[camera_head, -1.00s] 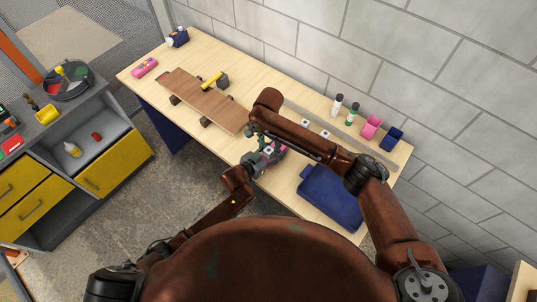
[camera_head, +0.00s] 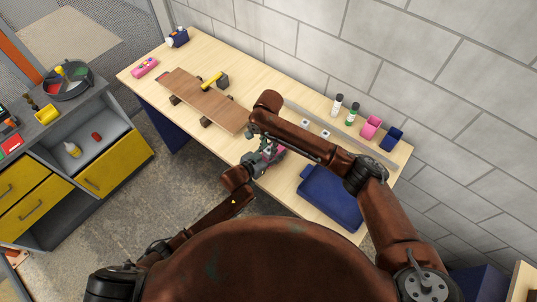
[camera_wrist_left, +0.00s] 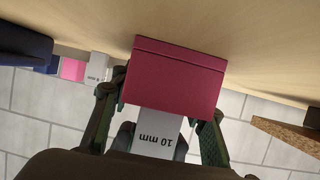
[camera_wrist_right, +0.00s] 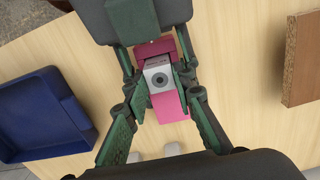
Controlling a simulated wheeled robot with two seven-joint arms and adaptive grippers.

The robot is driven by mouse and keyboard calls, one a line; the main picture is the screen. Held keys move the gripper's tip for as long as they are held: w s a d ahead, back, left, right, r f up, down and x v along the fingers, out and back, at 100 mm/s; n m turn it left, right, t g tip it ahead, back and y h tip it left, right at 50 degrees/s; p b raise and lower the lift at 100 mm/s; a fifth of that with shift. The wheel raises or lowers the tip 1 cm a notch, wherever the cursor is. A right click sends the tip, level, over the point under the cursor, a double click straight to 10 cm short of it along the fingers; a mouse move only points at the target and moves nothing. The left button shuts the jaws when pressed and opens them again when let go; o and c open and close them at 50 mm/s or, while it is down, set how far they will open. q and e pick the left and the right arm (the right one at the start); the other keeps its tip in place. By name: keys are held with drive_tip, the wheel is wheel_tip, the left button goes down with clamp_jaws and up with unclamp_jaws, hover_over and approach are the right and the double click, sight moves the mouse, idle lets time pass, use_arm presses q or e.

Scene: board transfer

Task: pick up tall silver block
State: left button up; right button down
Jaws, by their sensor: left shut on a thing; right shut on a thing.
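The silver block (camera_wrist_left: 160,132), marked "10 mm", sits between my two grippers, up against a pink block (camera_wrist_left: 173,75). In the right wrist view the silver block (camera_wrist_right: 158,77) shows an end with a dark round spot, with pink above and below it. My left gripper (camera_wrist_left: 165,105) has its fingers at the two sides of the pink block. My right gripper (camera_wrist_right: 163,82) has its fingers at the sides of the silver block. In the head view my left gripper (camera_head: 262,160) meets the right one over the table's front edge, and my right arm hides much of the contact.
A blue tray (camera_head: 328,197) lies right of the grippers. A brown board (camera_head: 200,100) on dark supports lies to the left, with a yellow-handled hammer (camera_head: 212,80) behind it.

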sight(266, 156)
idle(0.5)
wheel_tip(266, 156, up, 10)
idle(0.5)
use_arm(q)
drive_tip(key=o, duration=1.3)
drive_tip(key=shift+o, duration=0.2)
drive_tip(key=v, duration=1.2)
drive_tip(key=shift+w+r, duration=0.1)
